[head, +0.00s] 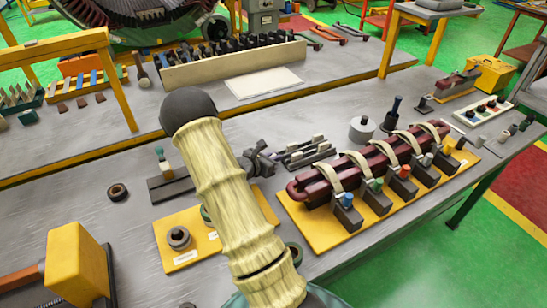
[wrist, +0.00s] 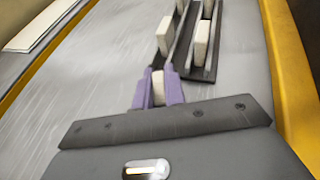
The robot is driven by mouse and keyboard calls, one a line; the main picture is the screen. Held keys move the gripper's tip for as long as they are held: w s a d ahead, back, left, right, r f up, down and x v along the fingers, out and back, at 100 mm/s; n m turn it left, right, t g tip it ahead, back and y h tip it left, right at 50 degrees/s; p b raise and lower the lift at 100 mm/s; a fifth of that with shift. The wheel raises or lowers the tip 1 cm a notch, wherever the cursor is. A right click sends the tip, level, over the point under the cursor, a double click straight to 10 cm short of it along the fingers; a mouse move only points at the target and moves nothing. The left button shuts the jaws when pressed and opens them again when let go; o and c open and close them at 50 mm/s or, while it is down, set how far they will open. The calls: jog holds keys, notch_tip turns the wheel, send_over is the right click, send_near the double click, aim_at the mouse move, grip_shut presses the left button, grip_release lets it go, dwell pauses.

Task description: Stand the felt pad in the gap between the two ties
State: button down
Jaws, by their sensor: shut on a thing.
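My gripper (wrist: 158,80) shows in the wrist view with purple fingers shut on a cream felt pad (wrist: 158,92). The pad stands up between the fingertips, close to the near end of a dark rack (wrist: 183,45) with more cream pads in it. In the head view the rack (head: 305,153) lies left of the dark red coil (head: 325,180). Several cream ties (head: 357,161) loop over the coil, with gaps between them. My arm covers part of the head view, and I cannot make out the held pad there.
The coil rests on dark blocks with coloured tops on a yellow board (head: 325,235). A grey cylinder (head: 362,129) stands behind the coil. Another yellow board (head: 182,255) with rings lies left of my arm.

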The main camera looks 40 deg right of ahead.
jog(key=shift+f, duration=0.15)
jog(key=c, duration=1.7)
grip_release()
jog(key=shift+c, duration=0.2)
jog(key=shift+r, duration=0.2)
jog(key=shift+a+r, duration=0.15)
jog(key=shift+a, duration=0.2)
jog(key=p+v, duration=0.3)
jog(key=v, duration=0.8)
jog(key=shift+a+p, duration=0.15)
jog(key=shift+p, duration=0.25)
